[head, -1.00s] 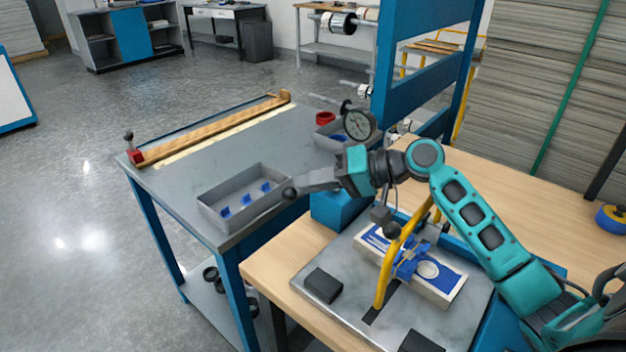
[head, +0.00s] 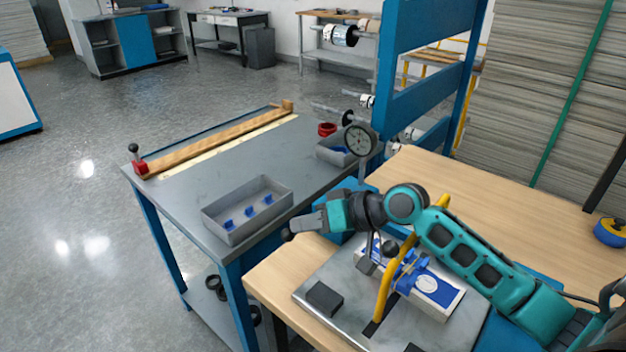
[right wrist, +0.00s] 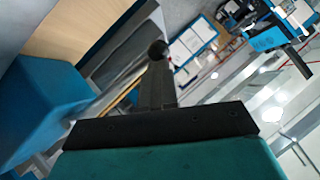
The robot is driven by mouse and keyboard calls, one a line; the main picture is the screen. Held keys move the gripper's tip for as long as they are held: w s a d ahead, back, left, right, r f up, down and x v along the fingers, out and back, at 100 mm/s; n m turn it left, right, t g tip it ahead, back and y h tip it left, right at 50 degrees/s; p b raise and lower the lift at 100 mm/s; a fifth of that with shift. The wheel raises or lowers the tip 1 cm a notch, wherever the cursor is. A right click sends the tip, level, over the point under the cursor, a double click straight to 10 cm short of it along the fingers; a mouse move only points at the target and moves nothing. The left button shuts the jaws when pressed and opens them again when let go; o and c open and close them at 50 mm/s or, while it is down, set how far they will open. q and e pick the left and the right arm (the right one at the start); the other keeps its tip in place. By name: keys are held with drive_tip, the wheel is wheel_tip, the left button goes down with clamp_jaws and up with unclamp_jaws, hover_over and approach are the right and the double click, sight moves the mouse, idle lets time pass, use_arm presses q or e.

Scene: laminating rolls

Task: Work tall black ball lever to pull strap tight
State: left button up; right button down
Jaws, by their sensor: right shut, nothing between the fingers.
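My right gripper (head: 303,224) is shut, with its fingers pointing left above the gap between the grey table and the wooden bench. A black ball (head: 288,235) sits at its fingertips. It also shows past the shut fingers in the right wrist view (right wrist: 158,49); I cannot tell whether it is a lever's knob, and no stem shows. Another black ball (head: 390,248) stands beside the bent yellow bar (head: 384,298) on the metal fixture plate (head: 345,322). Under the bar lies a white and blue block (head: 437,292). No strap is clearly visible. My left gripper is not in view.
A grey tray (head: 215,222) with blue clips is on the grey table, left of the gripper. A black block (head: 324,298) sits on the plate. A black-knobbed red clamp (head: 140,166) is at the wooden bar's far left.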

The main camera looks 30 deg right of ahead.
wheel_tip(320, 180, up, 20)
drive_tip(key=p, duration=0.3)
drive_tip(key=shift+f, duration=0.1)
idle(0.7)
